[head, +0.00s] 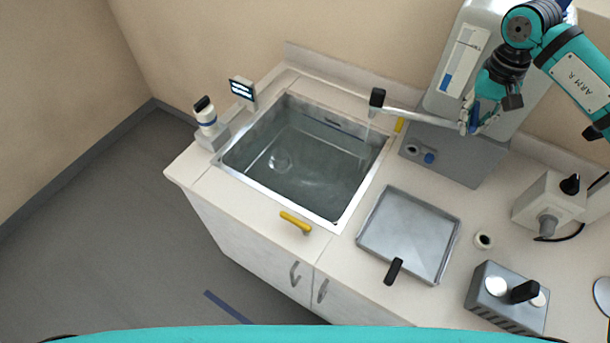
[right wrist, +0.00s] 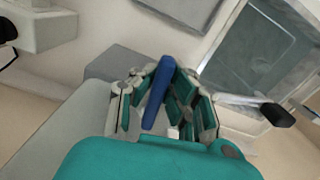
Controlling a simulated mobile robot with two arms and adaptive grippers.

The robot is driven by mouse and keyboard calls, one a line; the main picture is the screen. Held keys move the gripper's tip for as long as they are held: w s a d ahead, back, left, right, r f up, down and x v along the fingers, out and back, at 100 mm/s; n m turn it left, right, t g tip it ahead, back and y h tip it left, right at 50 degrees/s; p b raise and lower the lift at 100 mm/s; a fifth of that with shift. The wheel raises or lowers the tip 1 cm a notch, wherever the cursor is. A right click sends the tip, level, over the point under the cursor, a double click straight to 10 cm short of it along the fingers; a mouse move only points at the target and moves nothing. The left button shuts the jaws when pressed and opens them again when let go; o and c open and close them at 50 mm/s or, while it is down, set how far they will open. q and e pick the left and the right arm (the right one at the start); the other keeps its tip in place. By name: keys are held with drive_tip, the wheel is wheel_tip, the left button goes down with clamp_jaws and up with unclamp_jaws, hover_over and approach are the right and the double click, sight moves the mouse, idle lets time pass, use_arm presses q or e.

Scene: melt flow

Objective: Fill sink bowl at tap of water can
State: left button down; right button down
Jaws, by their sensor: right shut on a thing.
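The sink bowl (head: 283,185) is a square steel basin set in the white counter. Clear water seems to stand in it, its depth hard to judge. The big silver water can (head: 455,95) stands behind at the right. Its tap has a long spout (head: 415,116) with a black end over the sink's back right corner; a thin stream seems to fall from it. My right gripper (head: 469,124) is at the tap. In the right wrist view its fingers are closed around a blue lever (right wrist: 158,90). My left gripper is not in view.
A yellow handle (head: 295,222) lies at the sink's front edge. A grey tray (head: 408,230) with a black handle lies right of the sink. A grey box with knobs (head: 505,300) and a white device (head: 548,200) stand farther right. A small display (head: 242,90) stands at the back left.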

drive_tip(key=shift+w+a+m, duration=0.1)
drive_tip(key=shift+m, duration=0.3)
drive_tip(key=shift+w+a+m, duration=0.1)
drive_tip(key=shift+m, duration=0.2)
drive_tip(key=c, duration=1.2)
unclamp_jaws()
drive_tip(key=shift+r, duration=0.1)
drive_tip(key=shift+r+p, duration=2.45)
drive_tip(key=shift+r, duration=1.5)
